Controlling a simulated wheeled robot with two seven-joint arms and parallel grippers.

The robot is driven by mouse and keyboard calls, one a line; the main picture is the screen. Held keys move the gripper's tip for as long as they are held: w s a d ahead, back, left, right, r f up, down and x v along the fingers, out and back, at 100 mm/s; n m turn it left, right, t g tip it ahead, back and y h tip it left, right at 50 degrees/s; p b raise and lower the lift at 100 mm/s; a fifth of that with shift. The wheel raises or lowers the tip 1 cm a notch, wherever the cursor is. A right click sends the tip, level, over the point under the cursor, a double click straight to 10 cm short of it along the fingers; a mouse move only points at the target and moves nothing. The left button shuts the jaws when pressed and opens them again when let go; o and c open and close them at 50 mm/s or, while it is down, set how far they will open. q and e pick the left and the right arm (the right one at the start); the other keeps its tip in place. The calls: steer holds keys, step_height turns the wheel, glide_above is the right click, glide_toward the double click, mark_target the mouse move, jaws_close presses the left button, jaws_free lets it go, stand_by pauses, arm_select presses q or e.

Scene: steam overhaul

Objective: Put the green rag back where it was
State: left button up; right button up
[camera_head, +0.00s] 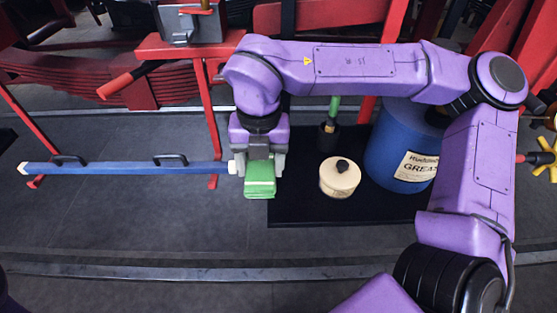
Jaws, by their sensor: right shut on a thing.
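My right gripper (258,160) hangs from the purple arm that comes in from the right. It points down and is shut on the green rag (260,180), a folded green block with a pale band. The rag shows below the fingers, over the left edge of the black mat (310,212). I cannot tell whether it touches the mat. My left gripper is not in view.
A blue grease drum (395,150) and a cream tin with a dark knob (340,177) stand on the mat. A dark pot with a green-handled tool (330,130) stands behind the tin. A blue bar (120,168) lies left of the gripper, by a red stand (210,110). Grey floor in front is clear.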

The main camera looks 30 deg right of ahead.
steer(key=w+d+f+p, duration=0.1)
steer(key=d+f+p, duration=0.2)
steer(key=d, duration=0.4)
glide_above(288, 176)
steer(key=f, duration=0.4)
steer(key=shift+a+f, duration=0.35)
steer(key=f, duration=0.2)
steer(key=d+f+p, duration=0.1)
steer(key=shift+s+f, duration=0.15)
steer(key=shift+s, duration=0.15)
steer(key=shift+w+f, duration=0.15)
steer(key=shift+f, duration=0.15)
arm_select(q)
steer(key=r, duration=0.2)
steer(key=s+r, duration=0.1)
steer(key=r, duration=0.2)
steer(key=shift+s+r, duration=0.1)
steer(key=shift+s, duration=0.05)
arm_select(e)
steer(key=o, duration=1)
steer(key=shift+a, duration=0.1)
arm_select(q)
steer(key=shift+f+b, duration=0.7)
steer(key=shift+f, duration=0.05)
arm_select(e)
step_height(288, 176, up, 12)
steer(key=shift+r, duration=0.1)
